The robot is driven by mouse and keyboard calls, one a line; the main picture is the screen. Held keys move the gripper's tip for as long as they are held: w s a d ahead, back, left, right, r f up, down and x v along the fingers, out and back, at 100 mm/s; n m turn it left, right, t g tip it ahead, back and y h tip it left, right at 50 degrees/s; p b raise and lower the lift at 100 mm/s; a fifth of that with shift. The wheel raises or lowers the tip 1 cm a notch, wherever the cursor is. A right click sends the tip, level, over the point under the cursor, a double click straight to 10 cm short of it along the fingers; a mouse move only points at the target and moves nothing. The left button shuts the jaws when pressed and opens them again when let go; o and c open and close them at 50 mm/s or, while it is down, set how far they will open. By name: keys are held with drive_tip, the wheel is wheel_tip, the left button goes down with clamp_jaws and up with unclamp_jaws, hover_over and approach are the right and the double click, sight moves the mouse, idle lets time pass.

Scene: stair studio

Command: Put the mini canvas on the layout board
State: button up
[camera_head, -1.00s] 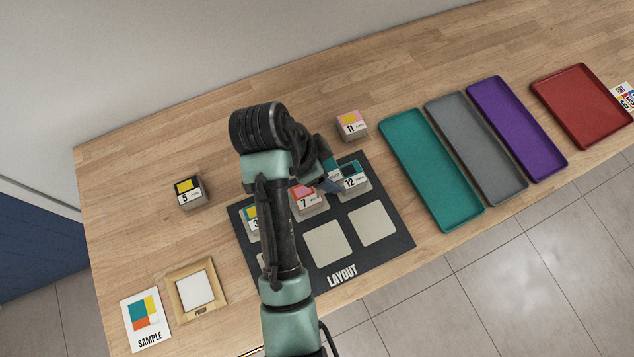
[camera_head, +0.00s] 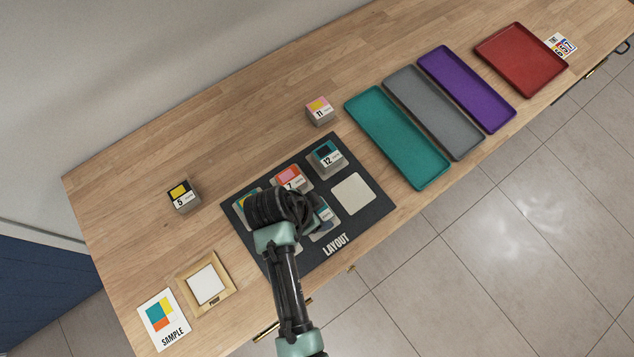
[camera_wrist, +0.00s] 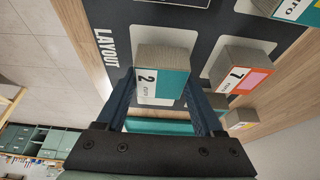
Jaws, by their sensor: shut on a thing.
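My gripper (camera_wrist: 162,88) is shut on a mini canvas, a small grey-sided block with a teal and white face marked 2 (camera_wrist: 147,84). In the head view, part of this canvas (camera_head: 323,219) shows beside my wrist, over the front middle place of the dark layout board (camera_head: 365,218). Whether it touches the board is hard to tell. Canvas 7 (camera_head: 289,176) and canvas 12 (camera_head: 327,157) sit in the board's back row. Another canvas (camera_head: 242,207) at the board's left is partly hidden by my arm.
The front right pad (camera_head: 353,193) is bare. Canvas 5 (camera_head: 183,195) and canvas 11 (camera_head: 319,110) stand on the table off the board. Teal (camera_head: 398,140), grey (camera_head: 435,112), purple (camera_head: 467,90) and red (camera_head: 520,60) trays lie to the right. A proof frame (camera_head: 187,288) and sample card (camera_head: 165,320) lie front left.

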drive_tip(key=shift+f, duration=0.7)
drive_tip(key=shift+f, duration=0.2)
drive_tip(key=o, duration=1.3)
drive_tip(key=shift+o, duration=0.2)
drive_tip(key=shift+r, duration=0.2)
